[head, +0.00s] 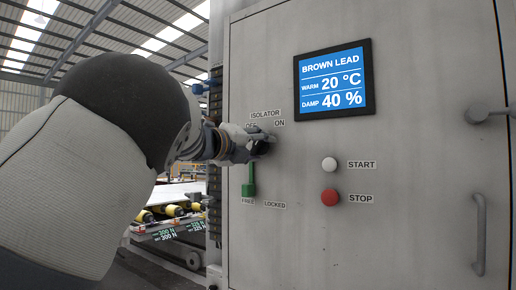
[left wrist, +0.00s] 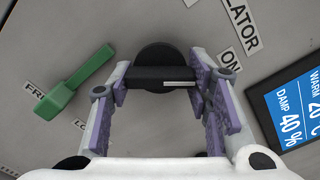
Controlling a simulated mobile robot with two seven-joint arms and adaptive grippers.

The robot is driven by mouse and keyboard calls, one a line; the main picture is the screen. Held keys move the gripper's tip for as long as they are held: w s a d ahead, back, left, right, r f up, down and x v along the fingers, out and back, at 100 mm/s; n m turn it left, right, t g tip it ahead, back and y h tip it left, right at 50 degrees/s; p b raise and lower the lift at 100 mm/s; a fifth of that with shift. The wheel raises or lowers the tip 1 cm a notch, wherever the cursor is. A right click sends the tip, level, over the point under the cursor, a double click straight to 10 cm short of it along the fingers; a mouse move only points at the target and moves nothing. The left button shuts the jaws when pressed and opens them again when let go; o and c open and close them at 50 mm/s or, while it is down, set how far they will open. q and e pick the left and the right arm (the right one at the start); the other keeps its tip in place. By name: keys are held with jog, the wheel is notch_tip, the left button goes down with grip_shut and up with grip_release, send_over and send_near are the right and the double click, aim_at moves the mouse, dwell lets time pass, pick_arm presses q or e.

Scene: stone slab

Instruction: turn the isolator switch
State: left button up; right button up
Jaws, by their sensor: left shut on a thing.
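The isolator switch is a black round knob with a raised bar handle (left wrist: 150,77) on the grey cabinet. A white line on the bar lies on its right half and points roughly toward the ON label (left wrist: 230,58) in the left wrist view. My left gripper (left wrist: 163,86) is shut on the bar, with a purple-padded finger at each end. In the head view my left gripper (head: 246,146) reaches the panel under the ISOLATOR label (head: 265,114) and hides most of the switch and part of the OFF label. My right gripper is not in view.
A green lever (head: 249,182) hangs just below the switch, its end by the FREE label; LOCKED (head: 274,205) is to the right. A white START button (head: 329,164), red STOP button (head: 329,196) and blue display (head: 333,80) are farther right. Rollers stand behind at left.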

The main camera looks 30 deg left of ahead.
pick_arm(q)
jog(key=n, duration=0.3)
jog(key=shift+r+n, duration=0.1)
jog(key=shift+n, duration=0.3)
jog(key=n, duration=0.3)
jog(key=shift+n, duration=0.4)
jog(key=n, duration=0.4)
jog(key=shift+r, duration=0.15)
jog(key=shift+n, duration=1.7)
jog(key=o, duration=1.2)
